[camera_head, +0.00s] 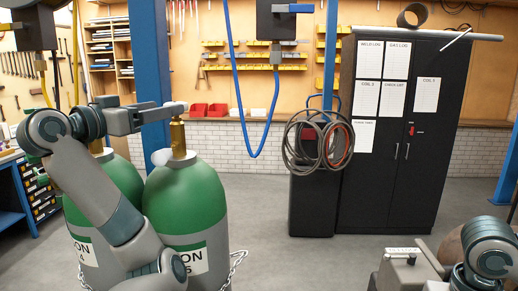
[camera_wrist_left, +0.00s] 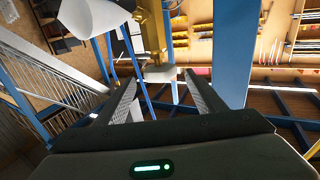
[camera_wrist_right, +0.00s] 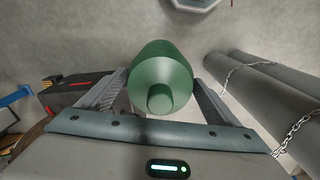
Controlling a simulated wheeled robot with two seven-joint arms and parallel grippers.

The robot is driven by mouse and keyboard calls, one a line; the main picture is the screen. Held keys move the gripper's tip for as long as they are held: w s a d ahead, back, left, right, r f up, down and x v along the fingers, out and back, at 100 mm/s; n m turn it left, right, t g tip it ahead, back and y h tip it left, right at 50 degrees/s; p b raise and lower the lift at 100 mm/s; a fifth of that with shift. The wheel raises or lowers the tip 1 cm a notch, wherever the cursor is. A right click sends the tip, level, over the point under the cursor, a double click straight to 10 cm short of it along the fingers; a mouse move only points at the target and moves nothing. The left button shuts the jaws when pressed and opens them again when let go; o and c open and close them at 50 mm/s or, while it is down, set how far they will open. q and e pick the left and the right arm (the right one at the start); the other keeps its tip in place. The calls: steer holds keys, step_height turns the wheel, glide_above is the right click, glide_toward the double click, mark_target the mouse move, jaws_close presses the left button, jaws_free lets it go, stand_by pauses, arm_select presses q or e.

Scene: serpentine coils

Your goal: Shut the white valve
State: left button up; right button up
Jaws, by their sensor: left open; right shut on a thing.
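A white rounded knob (camera_head: 160,157), seemingly the white valve, shows beside the brass stem (camera_head: 178,138) on top of the front green gas cylinder (camera_head: 190,195). In the left wrist view, a large white shape (camera_wrist_left: 92,14) shows at the upper left beside brass fittings (camera_wrist_left: 152,30); I cannot tell if it is the same knob. My left gripper (camera_head: 172,108) is open at the top of the brass stem, above the knob. My right gripper (camera_wrist_right: 160,92) is shut on a green rounded cylindrical thing (camera_wrist_right: 158,70).
A second green cylinder (camera_head: 100,190) stands behind at the left, with a chain near both. A blue post (camera_head: 150,60) rises behind. A black cabinet (camera_head: 390,130) and coiled hoses (camera_head: 318,142) stand further back. The middle floor (camera_head: 300,262) is clear.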

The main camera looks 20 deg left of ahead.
step_height(320, 180, up, 6)
steer(key=p, duration=0.5)
steer(key=shift+f, duration=0.15)
arm_select(q)
steer(key=x, duration=0.9)
steer(key=shift+w, duration=0.35)
arm_select(e)
steer(key=shift+r, duration=0.25)
arm_select(q)
steer(key=c, duration=1.1)
arm_select(e)
steer(key=shift+f, duration=0.1)
